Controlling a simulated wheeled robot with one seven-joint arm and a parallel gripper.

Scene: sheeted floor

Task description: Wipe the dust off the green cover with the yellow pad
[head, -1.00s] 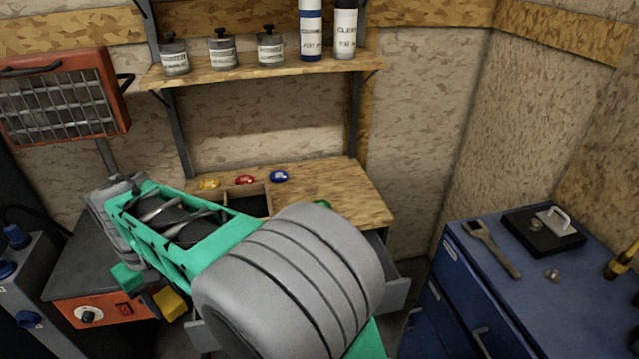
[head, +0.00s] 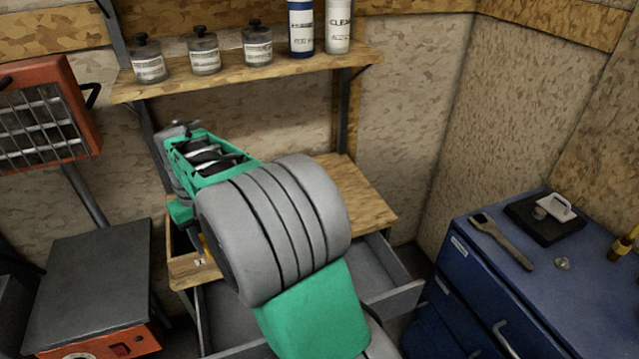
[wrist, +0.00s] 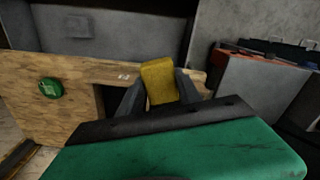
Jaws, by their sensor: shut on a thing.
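The yellow pad (wrist: 159,80) is held between the dark fingers of my gripper (wrist: 160,92) in the wrist view. A sliver of the pad (head: 207,246) shows under my arm in the head view. The green cover (wrist: 50,88) is a small round disc with pale marks, on the wooden bench top at the left of the wrist view. The pad is to the right of the cover and apart from it. My arm hides the cover in the head view. How much dust lies on it is too small to tell.
The wooden bench (head: 365,200) has open grey drawers (head: 395,300) below. A shelf (head: 240,70) with jars and bottles hangs above. A blue cabinet (head: 470,245) stands at right, a heater (head: 45,115) at left. A dark opening (wrist: 108,98) is cut into the bench beside my gripper.

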